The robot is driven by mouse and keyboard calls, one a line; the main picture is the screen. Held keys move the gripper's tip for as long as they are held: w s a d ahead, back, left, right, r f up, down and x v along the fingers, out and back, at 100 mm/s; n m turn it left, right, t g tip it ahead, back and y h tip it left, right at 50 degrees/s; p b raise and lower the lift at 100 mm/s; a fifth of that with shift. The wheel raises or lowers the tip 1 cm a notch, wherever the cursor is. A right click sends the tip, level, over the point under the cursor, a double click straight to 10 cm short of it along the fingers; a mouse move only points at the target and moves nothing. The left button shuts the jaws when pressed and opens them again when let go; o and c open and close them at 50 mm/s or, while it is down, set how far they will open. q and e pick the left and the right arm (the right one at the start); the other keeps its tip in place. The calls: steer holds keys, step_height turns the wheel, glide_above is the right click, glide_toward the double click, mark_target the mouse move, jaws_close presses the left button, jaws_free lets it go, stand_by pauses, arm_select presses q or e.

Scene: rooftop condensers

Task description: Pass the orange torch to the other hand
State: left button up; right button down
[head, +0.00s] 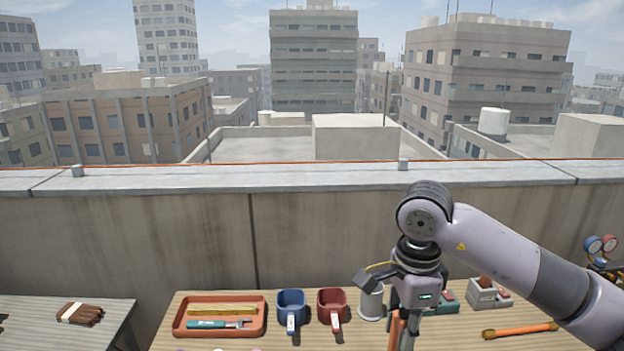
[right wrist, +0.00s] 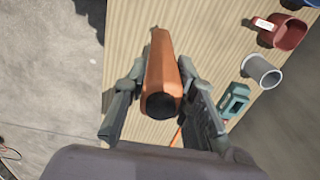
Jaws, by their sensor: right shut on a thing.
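The orange torch (right wrist: 162,78) is in the right wrist view, a long orange body with a dark round end facing the camera. My right gripper (right wrist: 160,68) is shut on it, one finger on each side. The wooden table is seen below the torch in that view. In the head view, my right gripper (head: 407,322) points down over the front of the table, and a strip of the orange torch (head: 396,330) shows beside its fingers. The torch's lower part is cut off by the picture's bottom edge. My left gripper is in neither view.
The wooden table (head: 365,341) holds an orange tray (head: 178,322), a blue pot (head: 291,302), a red pot (head: 332,302), a grey cup (head: 371,304), a green item (head: 446,304) and an orange-handled tool (head: 522,330). A concrete parapet (head: 150,235) stands behind.

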steer(key=s+d+f+n, duration=0.3)
steer(key=s+f+n, duration=0.6)
steer(key=n, duration=0.8)
steer(key=s, duration=0.3)
steer(key=shift+w, duration=0.1)
